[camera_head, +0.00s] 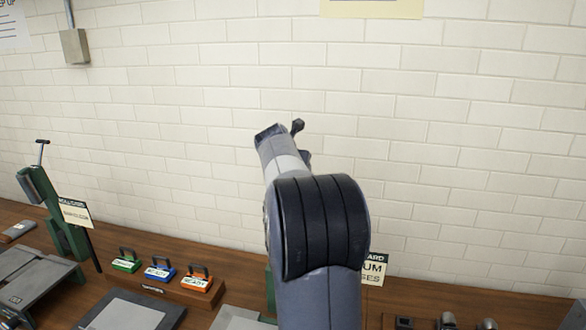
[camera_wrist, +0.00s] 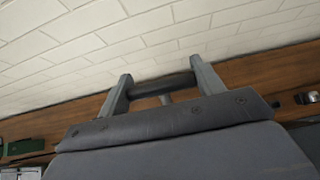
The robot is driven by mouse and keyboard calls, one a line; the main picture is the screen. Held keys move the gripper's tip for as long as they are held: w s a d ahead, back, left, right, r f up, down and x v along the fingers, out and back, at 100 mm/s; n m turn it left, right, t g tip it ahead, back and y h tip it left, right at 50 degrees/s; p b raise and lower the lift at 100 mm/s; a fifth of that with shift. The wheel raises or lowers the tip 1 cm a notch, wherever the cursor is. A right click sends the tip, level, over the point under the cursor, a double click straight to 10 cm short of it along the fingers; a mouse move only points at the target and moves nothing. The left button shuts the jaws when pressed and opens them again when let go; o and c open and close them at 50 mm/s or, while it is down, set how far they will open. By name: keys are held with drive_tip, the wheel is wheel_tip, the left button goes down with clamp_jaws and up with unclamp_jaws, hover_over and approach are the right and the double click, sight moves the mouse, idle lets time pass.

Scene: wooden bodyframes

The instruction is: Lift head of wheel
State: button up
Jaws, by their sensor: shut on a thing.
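My gripper (camera_wrist: 161,72) shows in the wrist view with its two grey fingers on either side of a dark round bar (camera_wrist: 165,85). It is shut on this bar, which runs crosswise between the fingers. What the bar belongs to is hidden. In the head view my raised arm fills the middle and hides most of the gripper. A small dark knob-like end (camera_head: 298,126) shows beyond the arm, but I cannot tell whether it is the bar. A green part (camera_head: 270,290) shows just left of my arm, low down. I cannot make out a wheel.
A green machine (camera_head: 58,215) with a tilted head and T-handle stands at the left of the wooden bench (camera_head: 110,265). Green (camera_head: 125,262), blue (camera_head: 160,270) and orange (camera_head: 196,281) handled blocks sit mid-bench. A sign (camera_head: 374,270) stands right of my arm. A white brick wall (camera_head: 450,150) rises behind.

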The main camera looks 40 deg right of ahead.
drive_tip(key=shift+f, duration=0.2)
drive_tip(key=o, duration=1.2)
drive_tip(key=shift+w+d, duration=0.1)
drive_tip(key=shift+d, duration=0.05)
drive_tip(key=shift+o, duration=0.9)
drive_tip(key=shift+r, duration=0.1)
drive_tip(key=b+v, duration=0.2)
drive_tip(key=v, duration=0.9)
